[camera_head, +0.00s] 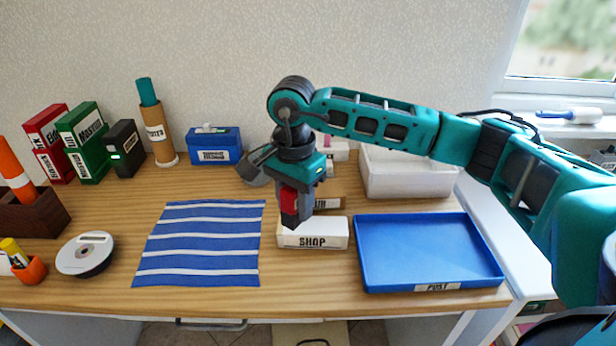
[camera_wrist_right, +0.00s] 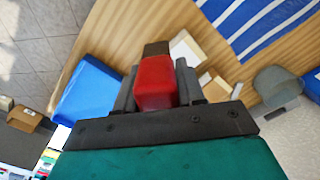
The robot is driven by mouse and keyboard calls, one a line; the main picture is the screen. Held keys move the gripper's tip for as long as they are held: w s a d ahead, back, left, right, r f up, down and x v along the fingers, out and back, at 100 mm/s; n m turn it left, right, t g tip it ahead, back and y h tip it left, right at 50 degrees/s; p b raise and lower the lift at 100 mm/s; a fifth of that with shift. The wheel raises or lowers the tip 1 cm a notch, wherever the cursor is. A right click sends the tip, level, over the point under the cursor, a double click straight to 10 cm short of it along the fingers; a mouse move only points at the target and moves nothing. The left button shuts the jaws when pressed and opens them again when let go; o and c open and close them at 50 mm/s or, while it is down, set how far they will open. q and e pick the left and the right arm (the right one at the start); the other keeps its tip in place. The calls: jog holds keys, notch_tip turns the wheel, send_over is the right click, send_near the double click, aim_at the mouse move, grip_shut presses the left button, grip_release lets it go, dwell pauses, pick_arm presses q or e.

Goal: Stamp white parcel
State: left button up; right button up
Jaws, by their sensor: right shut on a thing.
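A white parcel-like box (camera_head: 322,239) with a SHOP label on its front lies on the table between the striped cloth and the blue tray. My right gripper (camera_head: 296,205) points down above it, slightly toward its left end, shut on a red stamp (camera_head: 287,200) with a dark lower end. The stamp (camera_wrist_right: 155,82) also shows between the fingers in the right wrist view, with the white box (camera_wrist_right: 187,47) partly hidden beyond it. The stamp's lower end appears close to the box; I cannot tell whether they touch. My left gripper is out of view.
A blue tray (camera_head: 428,252) labelled POST lies right of the box, and a blue-striped cloth (camera_head: 203,243) lies left. A brown box (camera_head: 328,203) sits behind it. A white bin (camera_head: 408,178) stands at the back right. A disc-shaped item (camera_head: 85,256) lies far left.

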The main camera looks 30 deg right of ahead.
jog(key=shift+w+d+m, duration=1.25)
jog(key=shift+d+m, duration=1.6)
jog(key=shift+m, duration=2.95)
notch_tip(320, 180, down, 6)
jog(key=b, duration=0.3)
jog(key=shift+r, duration=0.2)
pick_arm(q)
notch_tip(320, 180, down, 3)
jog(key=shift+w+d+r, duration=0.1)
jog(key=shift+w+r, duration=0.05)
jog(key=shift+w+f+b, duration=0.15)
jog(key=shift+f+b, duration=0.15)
jog(key=shift+b, duration=0.2)
pick_arm(e)
jog(key=shift+f, duration=0.5)
pick_arm(q)
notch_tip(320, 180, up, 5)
jog(key=p, duration=0.5)
pick_arm(e)
notch_tip(320, 180, up, 7)
